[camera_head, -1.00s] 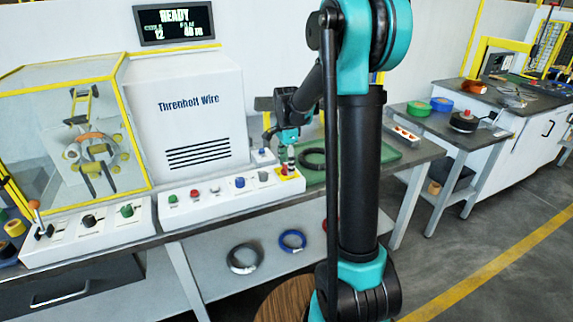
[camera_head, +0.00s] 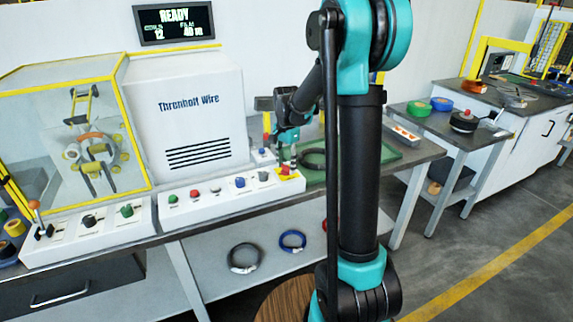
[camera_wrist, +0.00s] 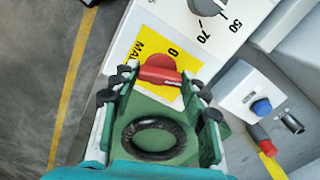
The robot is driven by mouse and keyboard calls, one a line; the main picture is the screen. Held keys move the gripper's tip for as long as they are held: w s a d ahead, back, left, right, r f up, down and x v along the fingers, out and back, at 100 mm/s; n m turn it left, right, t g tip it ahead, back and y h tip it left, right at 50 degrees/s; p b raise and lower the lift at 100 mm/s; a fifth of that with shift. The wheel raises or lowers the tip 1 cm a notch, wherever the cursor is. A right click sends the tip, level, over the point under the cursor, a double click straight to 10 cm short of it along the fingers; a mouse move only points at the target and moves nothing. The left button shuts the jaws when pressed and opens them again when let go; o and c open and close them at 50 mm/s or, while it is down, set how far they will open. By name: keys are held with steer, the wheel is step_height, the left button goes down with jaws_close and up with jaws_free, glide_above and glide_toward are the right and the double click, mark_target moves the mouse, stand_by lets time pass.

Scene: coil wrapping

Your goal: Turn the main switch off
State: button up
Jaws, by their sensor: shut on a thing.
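The main switch, a red handle (camera_wrist: 158,70) on a yellow plate (camera_wrist: 143,46), sits at the right end of the white control panel; it also shows in the head view (camera_head: 286,170). A "0" mark is beside the handle in the wrist view, and part of the plate's lettering is covered. My gripper (camera_wrist: 156,84) points down over the switch, its fingers on both sides of the red handle, shut on it. In the head view my gripper (camera_head: 287,161) is right above the plate. I cannot tell exactly which mark the handle points to.
A grey knob (camera_wrist: 205,4) is beside the switch. A small box with a blue button (camera_wrist: 262,107) and a red-and-yellow tool (camera_wrist: 263,140) are close by. A black coil (camera_wrist: 154,139) lies on a green mat (camera_head: 408,156). A display (camera_head: 174,24) reads READY.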

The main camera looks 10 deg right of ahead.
mark_target(286, 166)
steer(key=n, duration=1.3)
steer(key=shift+n, duration=0.4)
stand_by(0.4)
steer(key=o, duration=1.2)
steer(key=shift+c, duration=0.2)
step_height(286, 166, up, 12)
steer(key=s+d+f+m+t, duration=0.1)
steer(key=s+d+f+t, duration=0.1)
steer(key=s+f, duration=0.6)
steer(key=s+d+f+m+t, duration=0.1)
steer(key=s+d+f+t, duration=0.1)
steer(key=s+f, duration=0.7)
steer(key=s, duration=0.8)
steer(key=shift+s+d+m, duration=0.15)
steer(key=shift+s+m, duration=0.1)
steer(key=shift+m, duration=0.05)
